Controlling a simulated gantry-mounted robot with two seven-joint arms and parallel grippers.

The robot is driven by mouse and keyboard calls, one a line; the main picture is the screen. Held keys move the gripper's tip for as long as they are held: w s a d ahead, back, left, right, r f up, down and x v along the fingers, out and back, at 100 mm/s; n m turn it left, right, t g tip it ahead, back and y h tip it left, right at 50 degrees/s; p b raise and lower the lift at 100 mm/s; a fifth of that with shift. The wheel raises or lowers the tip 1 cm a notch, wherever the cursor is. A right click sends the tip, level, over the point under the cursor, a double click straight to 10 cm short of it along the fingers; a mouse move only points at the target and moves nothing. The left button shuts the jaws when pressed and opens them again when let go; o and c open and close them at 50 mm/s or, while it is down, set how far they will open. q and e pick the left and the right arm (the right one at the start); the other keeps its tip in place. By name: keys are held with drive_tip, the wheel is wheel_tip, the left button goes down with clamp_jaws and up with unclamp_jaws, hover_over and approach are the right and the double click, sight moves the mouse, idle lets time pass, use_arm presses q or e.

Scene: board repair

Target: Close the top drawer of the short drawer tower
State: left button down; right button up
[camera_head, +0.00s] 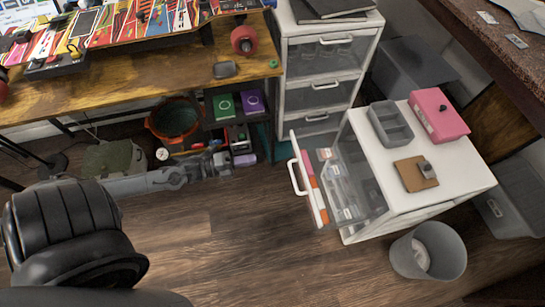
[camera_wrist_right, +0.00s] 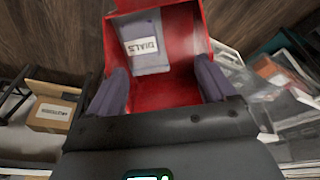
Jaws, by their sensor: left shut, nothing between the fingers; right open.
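The short drawer tower (camera_head: 455,182) is a white cabinet at the right in the head view. Its top drawer (camera_head: 340,190) stands pulled out to the left, with small items in its clear-sided tray. The white handle (camera_head: 294,178) is at the drawer's left end. My left gripper (camera_head: 244,160) is shut and empty, left of the handle and apart from it, near the workbench shelf. My right gripper (camera_wrist_right: 162,88) is open in the right wrist view. A red bin with a card marked DIALS (camera_wrist_right: 145,47) shows beyond its fingers.
A taller white drawer tower (camera_head: 325,75) stands behind the short one. A grey bin (camera_head: 428,252) stands on the floor at the short tower's front right. The wooden floor left of the open drawer is clear.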

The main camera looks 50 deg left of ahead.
sight(296, 151)
use_arm(q)
drive_tip(key=b+x, duration=0.4)
drive_tip(key=x, duration=0.8)
drive_tip(key=shift+w+d+f, duration=0.1)
drive_tip(key=shift+w+d, duration=0.05)
drive_tip(key=shift+w, duration=0.1)
use_arm(e)
drive_tip(key=f, duration=0.4)
drive_tip(key=shift+d+f, duration=0.15)
drive_tip(key=shift+d, duration=0.05)
use_arm(q)
drive_tip(key=shift+w+d, duration=0.3)
drive_tip(key=shift+w, duration=0.25)
use_arm(e)
drive_tip(key=shift+f, duration=0.15)
drive_tip(key=shift+a, duration=0.1)
